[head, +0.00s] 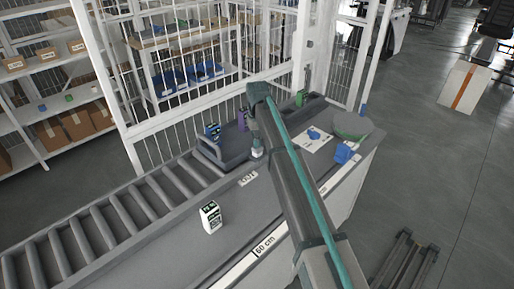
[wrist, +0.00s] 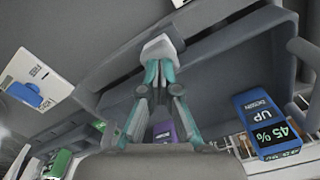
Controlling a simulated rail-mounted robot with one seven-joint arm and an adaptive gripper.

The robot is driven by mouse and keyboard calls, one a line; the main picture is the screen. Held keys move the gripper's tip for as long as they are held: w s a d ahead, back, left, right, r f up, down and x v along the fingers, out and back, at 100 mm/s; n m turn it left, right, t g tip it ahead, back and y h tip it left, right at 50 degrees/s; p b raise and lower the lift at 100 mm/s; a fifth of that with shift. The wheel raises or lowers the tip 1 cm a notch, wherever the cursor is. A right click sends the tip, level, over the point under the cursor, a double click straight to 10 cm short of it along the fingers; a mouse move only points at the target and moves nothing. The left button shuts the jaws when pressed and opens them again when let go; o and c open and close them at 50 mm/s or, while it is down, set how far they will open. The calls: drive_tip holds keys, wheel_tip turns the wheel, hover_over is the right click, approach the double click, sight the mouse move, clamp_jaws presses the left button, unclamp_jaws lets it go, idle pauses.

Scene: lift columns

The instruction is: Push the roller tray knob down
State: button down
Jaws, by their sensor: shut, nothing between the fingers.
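The grey roller tray (head: 232,158) lies at the end of the roller conveyor in the head view. Its dark interior (wrist: 205,85) and raised rim fill much of the wrist view. My gripper (head: 257,152) is shut and empty, low over the tray's near side by the counter. In the wrist view my gripper (wrist: 161,62) has its teal fingers together. A pale block shows at the fingertips; I cannot tell whether it is the knob or the finger ends, nor whether they touch the tray. No knob can be made out clearly elsewhere.
A blue box marked UP 45% (wrist: 267,125) and a purple box (wrist: 164,131) stand by the tray. A white carton (head: 210,217) stands on the counter. A green bowl (head: 352,125) and a blue item (head: 345,153) are at right. A white cage fence (head: 200,104) runs behind.

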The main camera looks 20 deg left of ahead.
drive_tip(key=shift+f, duration=1)
drive_tip(key=shift+r, duration=0.15)
drive_tip(key=shift+r+p, duration=2.05)
drive_tip(key=shift+r, duration=2.35)
